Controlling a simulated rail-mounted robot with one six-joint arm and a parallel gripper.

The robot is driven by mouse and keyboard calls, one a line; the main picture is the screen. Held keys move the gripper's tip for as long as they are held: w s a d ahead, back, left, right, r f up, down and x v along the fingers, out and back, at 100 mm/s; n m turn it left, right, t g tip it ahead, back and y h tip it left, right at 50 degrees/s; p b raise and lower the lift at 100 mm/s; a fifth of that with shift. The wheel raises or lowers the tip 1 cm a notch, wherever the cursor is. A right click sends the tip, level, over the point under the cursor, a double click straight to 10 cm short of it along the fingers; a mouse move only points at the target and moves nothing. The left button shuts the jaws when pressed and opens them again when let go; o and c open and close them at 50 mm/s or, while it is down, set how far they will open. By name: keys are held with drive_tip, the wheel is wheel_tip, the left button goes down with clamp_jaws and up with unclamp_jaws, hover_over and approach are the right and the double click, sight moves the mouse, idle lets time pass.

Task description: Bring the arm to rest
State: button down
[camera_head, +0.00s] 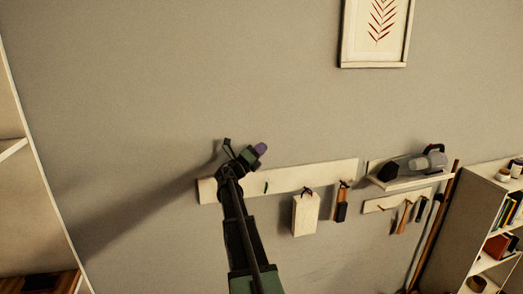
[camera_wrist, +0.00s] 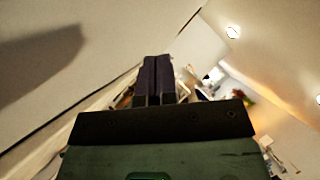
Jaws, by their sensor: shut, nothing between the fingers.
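My arm rises from the bottom of the head view in front of a grey wall. My gripper (camera_head: 260,149) is at its upper end, with purple fingers pointing right and slightly up. In the wrist view, the two dark purple fingers of my gripper (camera_wrist: 157,62) lie side by side, shut and empty. No laundry or bed can be made out in either view.
A small shelf (camera_head: 405,182) holds a handheld appliance (camera_head: 428,159). A bookcase (camera_head: 450,235) stands right. A framed picture (camera_head: 345,35) hangs above. The upper-left wall is bare.

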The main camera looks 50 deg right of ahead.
drive_tip(key=shift+r, duration=0.8)
